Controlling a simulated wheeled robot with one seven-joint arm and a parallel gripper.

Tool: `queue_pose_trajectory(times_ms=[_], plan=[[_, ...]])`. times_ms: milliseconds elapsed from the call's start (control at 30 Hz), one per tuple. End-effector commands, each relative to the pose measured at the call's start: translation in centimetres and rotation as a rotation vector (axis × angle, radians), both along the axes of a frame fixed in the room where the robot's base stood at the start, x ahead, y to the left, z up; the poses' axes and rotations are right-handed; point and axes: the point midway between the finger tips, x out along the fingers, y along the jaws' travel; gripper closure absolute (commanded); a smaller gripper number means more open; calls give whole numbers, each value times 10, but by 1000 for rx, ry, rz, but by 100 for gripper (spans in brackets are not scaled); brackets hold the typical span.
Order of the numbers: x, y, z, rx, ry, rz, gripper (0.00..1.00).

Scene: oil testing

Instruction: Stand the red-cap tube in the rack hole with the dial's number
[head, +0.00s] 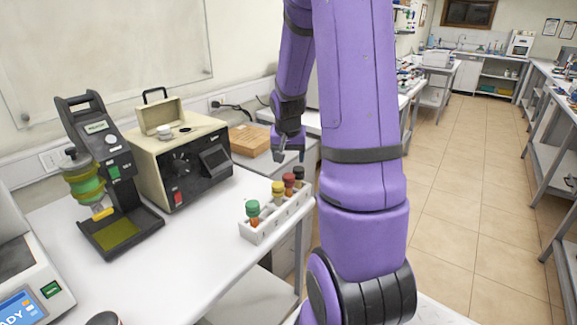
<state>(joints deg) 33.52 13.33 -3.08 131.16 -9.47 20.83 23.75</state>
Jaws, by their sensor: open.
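The red-cap tube (289,181) stands in the white rack (262,235), between a yellow-cap tube (278,189) and a black-cap tube (299,172). A green-cap tube (252,209) stands nearer the rack's front end. The rack's hole numbers cannot be read. A dark round dial (181,165) is on the front of the beige tester (150,150); its number is too small to read. My gripper (290,156) is open and empty, pointing down. In the picture it is just above the red and black caps; the exact gap cannot be told.
A black device with green and yellow parts (115,170) stands left of the tester. A machine with a blue screen (22,305) is at the lower left. A wooden box (250,140) sits behind the rack. The white table (190,260) is clear before the tester.

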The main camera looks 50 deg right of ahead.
Motion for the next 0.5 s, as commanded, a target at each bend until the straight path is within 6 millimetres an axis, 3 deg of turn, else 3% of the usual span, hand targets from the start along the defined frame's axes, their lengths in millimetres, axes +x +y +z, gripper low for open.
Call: queue_pose_trajectory(times_ms=[333,500], plan=[[-3,11,29,-4,-5,17,32],[-3,50,65,-17,-26,111,32]])
